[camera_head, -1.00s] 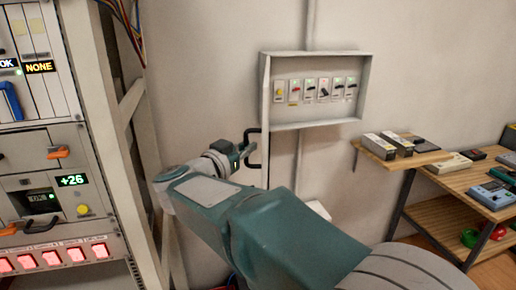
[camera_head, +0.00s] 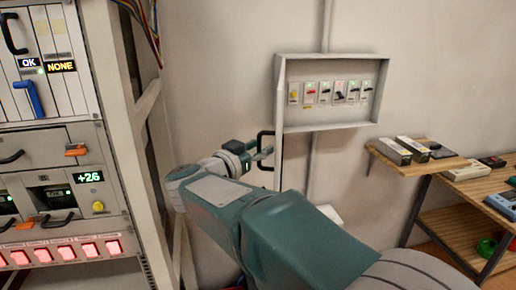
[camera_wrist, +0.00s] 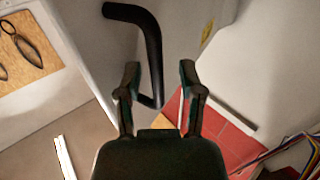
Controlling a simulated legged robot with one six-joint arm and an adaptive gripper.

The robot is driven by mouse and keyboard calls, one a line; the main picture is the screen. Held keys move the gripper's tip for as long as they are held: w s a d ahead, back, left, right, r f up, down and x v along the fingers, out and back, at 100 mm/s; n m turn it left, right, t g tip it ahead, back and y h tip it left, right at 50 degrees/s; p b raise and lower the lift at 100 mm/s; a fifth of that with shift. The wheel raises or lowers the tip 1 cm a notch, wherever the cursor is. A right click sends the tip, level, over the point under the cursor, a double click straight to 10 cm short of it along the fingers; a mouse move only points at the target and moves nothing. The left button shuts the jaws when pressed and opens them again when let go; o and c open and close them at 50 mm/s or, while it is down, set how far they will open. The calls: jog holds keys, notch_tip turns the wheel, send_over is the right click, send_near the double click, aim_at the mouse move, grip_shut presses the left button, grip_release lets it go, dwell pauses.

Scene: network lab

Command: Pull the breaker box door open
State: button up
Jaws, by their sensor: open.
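The breaker box (camera_head: 330,127) is on the wall, its switches exposed. Its door (camera_head: 279,100) stands swung out at the left side of the box and shows nearly edge-on. A black bar handle (camera_head: 265,134) is on the door's left face. The handle (camera_wrist: 153,45) also shows in the wrist view, running down toward the gap between my fingertips. My gripper (camera_head: 261,154) is at the handle's left in the head view. In the wrist view my gripper (camera_wrist: 160,80) is open, its fingers on either side of the handle's lower end. I cannot tell whether they touch it.
A rack (camera_head: 110,130) with handles and lit buttons stands close on the left. A wooden shelf (camera_head: 400,155) and a table (camera_head: 465,190) with devices are at the right. Bare wall lies between the rack and the box.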

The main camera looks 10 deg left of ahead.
jog(key=v, duration=1.2)
jog(key=shift+f, duration=0.1)
